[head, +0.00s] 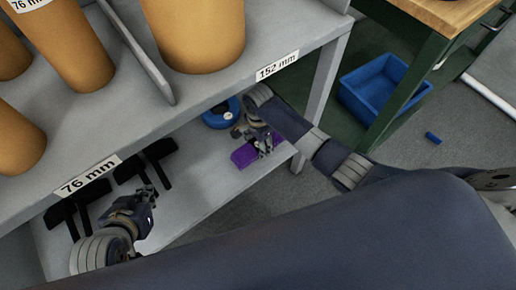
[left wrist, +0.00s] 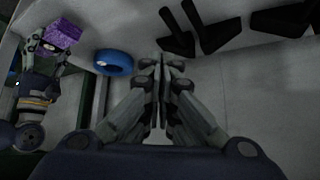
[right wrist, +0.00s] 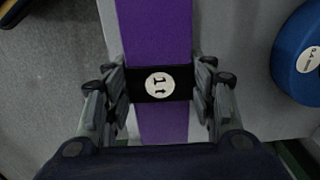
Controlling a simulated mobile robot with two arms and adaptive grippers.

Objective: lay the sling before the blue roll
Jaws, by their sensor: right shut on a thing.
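The purple sling (head: 244,156) is a folded bundle with a black band and a white round label, seen close in the right wrist view (right wrist: 155,35). My right gripper (head: 266,143) is shut on it, one finger at each side of the band (right wrist: 135,84). It is at the right end of the lower shelf; whether it touches the shelf I cannot tell. The blue roll (head: 221,116) lies flat on that shelf, just behind the sling, and shows in the left wrist view (left wrist: 113,62). My left gripper (head: 151,194) is shut and empty over the shelf's left part (left wrist: 160,68).
Several black angled pieces (head: 150,165) stand on the left of the lower shelf (head: 195,190). The upper shelf (head: 150,125) with tan rolls (head: 195,35) overhangs it. A shelf post (head: 322,95) stands at the right. A blue crate (head: 385,90) is beyond.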

